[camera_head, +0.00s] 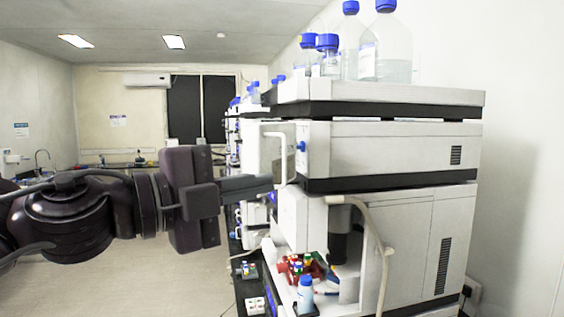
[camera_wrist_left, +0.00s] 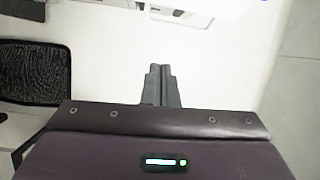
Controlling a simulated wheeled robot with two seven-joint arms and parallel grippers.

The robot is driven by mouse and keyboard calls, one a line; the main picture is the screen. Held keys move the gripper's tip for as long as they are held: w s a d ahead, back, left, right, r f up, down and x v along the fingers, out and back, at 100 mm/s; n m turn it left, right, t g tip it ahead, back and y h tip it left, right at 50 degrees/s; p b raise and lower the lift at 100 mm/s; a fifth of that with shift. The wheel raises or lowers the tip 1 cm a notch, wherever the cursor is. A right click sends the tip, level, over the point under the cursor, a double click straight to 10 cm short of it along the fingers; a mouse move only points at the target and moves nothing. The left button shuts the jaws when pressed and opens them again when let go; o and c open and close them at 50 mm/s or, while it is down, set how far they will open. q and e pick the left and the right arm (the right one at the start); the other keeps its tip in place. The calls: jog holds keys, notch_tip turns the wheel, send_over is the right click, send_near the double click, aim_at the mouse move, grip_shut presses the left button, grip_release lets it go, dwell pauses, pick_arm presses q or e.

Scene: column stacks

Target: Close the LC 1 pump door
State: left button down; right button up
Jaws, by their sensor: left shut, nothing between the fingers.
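A white instrument stack (camera_head: 390,150) stands at the right in the head view, with its front facing left. A thin white panel edge (camera_head: 284,160) stands out from the front of its middle module; it looks like an open door, but I see no label that marks it as the LC 1 pump door. My left gripper (camera_head: 268,183) comes in from the left with its fingers pointing right, by the lower part of this panel. I cannot tell if they touch. The left wrist view shows its fingertips (camera_wrist_left: 160,70) together and empty, over a plain white surface (camera_wrist_left: 215,75). My right gripper is not in view.
Bottles with blue caps (camera_head: 385,50) stand on top of the stack. Below, small coloured vials (camera_head: 300,266), a small bottle (camera_head: 305,295) and a curved pale tube (camera_head: 378,240) are at the open lower module. More stacks stand behind. The floor (camera_head: 170,285) at left is clear.

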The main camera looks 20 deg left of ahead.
aim_at(284, 165)
pick_arm(q)
jog(key=shift+m+y, duration=0.3)
jog(key=w+p, duration=0.2)
jog(key=w+d+r+p, duration=0.1)
jog(key=w+p, duration=0.1)
jog(key=w+d+p, duration=0.1)
jog(key=p, duration=0.2)
jog(key=shift+w+d+r, duration=0.1)
jog(key=shift+w+r, duration=0.3)
jog(key=shift+w+a, duration=0.15)
jog(key=shift+a, duration=0.15)
jog(key=shift+d, duration=0.1)
